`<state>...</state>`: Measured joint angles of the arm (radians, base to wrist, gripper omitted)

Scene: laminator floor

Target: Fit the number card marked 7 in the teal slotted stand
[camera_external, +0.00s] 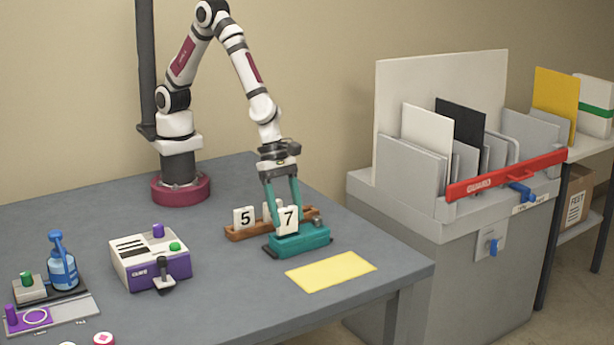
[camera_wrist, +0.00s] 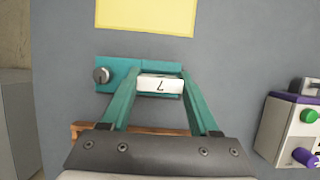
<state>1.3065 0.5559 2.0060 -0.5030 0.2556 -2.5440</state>
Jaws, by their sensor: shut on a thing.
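The white number card marked 7 (camera_external: 288,220) is upright between the teal fingers of my gripper (camera_external: 284,207). The gripper is shut on it, and the card also shows between the fingertips in the wrist view (camera_wrist: 160,85). The teal slotted stand (camera_external: 303,241) lies directly below the card on the table; it shows in the wrist view (camera_wrist: 122,72) with a grey knob at its left end. The card's lower edge is at or just above the stand; I cannot tell whether it sits in the slot.
A wooden rack (camera_external: 238,235) behind the stand holds a card marked 5 (camera_external: 244,218) and another partly hidden card. A yellow sheet (camera_external: 331,271) lies in front of the stand. A white and purple device (camera_external: 150,258) stands to the left, with clear table between.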

